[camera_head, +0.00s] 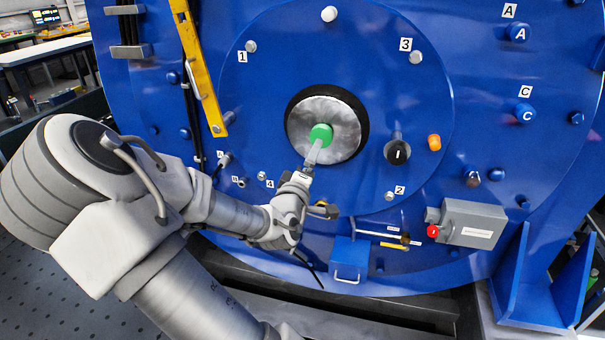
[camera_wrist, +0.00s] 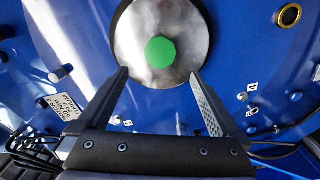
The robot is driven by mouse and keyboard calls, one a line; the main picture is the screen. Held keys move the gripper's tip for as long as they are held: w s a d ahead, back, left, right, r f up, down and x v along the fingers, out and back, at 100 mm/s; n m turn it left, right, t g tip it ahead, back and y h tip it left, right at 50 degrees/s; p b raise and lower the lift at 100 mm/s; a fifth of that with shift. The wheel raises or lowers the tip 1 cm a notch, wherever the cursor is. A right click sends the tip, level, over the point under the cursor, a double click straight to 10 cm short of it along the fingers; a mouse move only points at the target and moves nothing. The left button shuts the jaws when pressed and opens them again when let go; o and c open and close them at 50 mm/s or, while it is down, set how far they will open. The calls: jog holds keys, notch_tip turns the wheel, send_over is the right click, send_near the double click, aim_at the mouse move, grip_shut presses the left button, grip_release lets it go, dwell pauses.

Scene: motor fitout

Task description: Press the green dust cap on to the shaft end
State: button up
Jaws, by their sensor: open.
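The green dust cap (camera_head: 320,133) is at the middle of the round silver shaft end (camera_head: 345,120), which has a black ring around it on the blue motor face. In the wrist view the cap (camera_wrist: 160,52) appears as a green disc against the silver face (camera_wrist: 145,25). How closely it seats cannot be told. My gripper (camera_head: 314,155) reaches up from below, with its tips close to the cap's lower side. In the wrist view my gripper (camera_wrist: 160,76) is open and empty, its two fingers spread apart below the cap.
A black knob (camera_head: 397,150) and an orange plug (camera_head: 434,142) are right of the shaft. A yellow bar (camera_head: 200,65) stands at upper left. A grey box (camera_head: 472,223) with a red button (camera_head: 433,231) is at lower right. Numbered bolts surround the shaft.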

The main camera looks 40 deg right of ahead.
jog(key=p+v, duration=0.6)
jog(key=v, duration=0.1)
dwell(0.3)
jog(key=shift+f+p, duration=0.1)
jog(key=shift+p, duration=0.2)
